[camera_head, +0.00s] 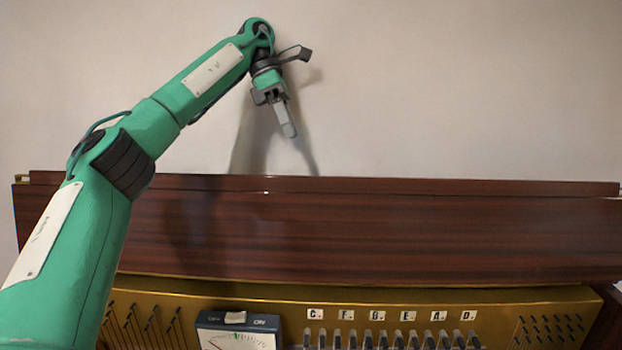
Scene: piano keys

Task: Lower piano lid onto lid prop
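The dark brown piano lid (400,235) spans nearly the full width of the view, raised behind the open front of the piano. Its long upper edge lies against the pale wall behind. I cannot make out a lid prop. My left gripper (289,130) points down above the lid's upper edge, left of the picture's middle, and is apart from the lid. It holds nothing that I can see. Its fingers show as one narrow grey strip, so I cannot tell whether they are parted. My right gripper is not in view.
A gold plate (430,302) with pins and lettered tags lies below the lid. Grey hammers (400,339) line the bottom edge. The space right of my arm is clear.

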